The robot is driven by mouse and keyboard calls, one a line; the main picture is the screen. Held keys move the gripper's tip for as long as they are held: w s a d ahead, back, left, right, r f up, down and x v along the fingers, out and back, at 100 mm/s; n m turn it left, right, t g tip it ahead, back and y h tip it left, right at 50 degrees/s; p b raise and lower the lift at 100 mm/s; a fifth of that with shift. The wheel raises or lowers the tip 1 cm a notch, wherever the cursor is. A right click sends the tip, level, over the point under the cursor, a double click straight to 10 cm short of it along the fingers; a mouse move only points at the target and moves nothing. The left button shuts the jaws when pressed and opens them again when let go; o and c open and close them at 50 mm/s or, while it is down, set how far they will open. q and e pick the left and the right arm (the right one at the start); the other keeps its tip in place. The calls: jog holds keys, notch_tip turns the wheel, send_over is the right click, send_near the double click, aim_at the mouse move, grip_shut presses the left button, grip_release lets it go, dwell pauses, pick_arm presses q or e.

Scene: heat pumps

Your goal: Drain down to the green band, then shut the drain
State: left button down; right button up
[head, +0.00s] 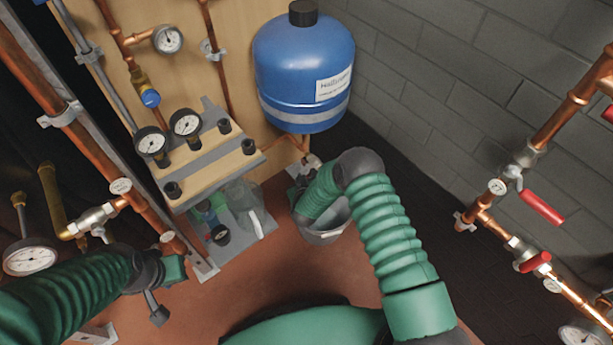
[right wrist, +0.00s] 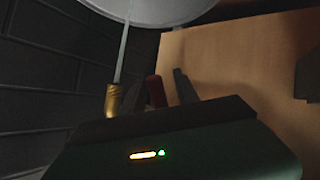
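My right gripper (head: 300,178) is low beneath the blue vessel (head: 303,75), above the grey bucket (head: 325,237); my arm hides part of both. In the right wrist view a red lever (right wrist: 156,90) stands between the two dark fingers (right wrist: 160,90), which look apart. A brass outlet (right wrist: 114,101) is beside them. A thin pale streak like water (right wrist: 124,45) runs from it to the round grey bucket (right wrist: 160,10). My left gripper (head: 158,300) is at lower left, its fingers unclear. Two gauges (head: 152,141) (head: 186,122) have white dials; no green band is readable.
Copper pipes with red-handled valves (head: 540,207) line the right side. More pipes and a gauge (head: 30,258) stand at the left, near my left arm. A small shelf (head: 205,165) holds the two gauges. Reddish floor (head: 270,275) is clear in front of the bucket.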

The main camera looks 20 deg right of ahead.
jog(key=p+v, duration=0.7)
jog(key=v, duration=0.9)
jog(key=shift+s+a+p, duration=0.15)
jog(key=shift+s+p, duration=0.2)
jog(key=shift+s, duration=0.05)
